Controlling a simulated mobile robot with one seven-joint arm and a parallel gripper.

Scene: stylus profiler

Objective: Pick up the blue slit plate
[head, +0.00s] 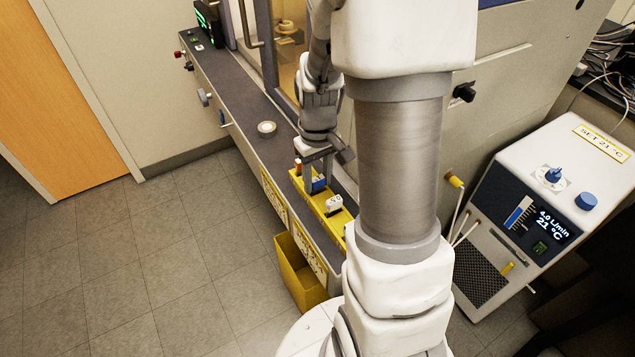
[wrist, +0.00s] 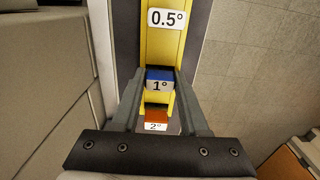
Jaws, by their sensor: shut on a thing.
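The blue slit plate (head: 319,184) stands in the yellow rack (head: 337,223) on the bench, with my gripper (head: 316,180) over it. In the wrist view, the blue plate (wrist: 159,74) has a white "1°" label and lies between the two fingers of my gripper (wrist: 159,80). The gripper is shut on it. The plate still appears to be in or just over its rack slot; I cannot tell whether it is lifted.
An orange-red plate (wrist: 156,116) marked "2°" and a white plate (wrist: 167,18) marked "0.5°" flank it in the rack. A yellow bin (head: 297,275) hangs below the bench edge. A round disc (head: 267,128) lies on the bench. A white chiller (head: 540,210) stands right.

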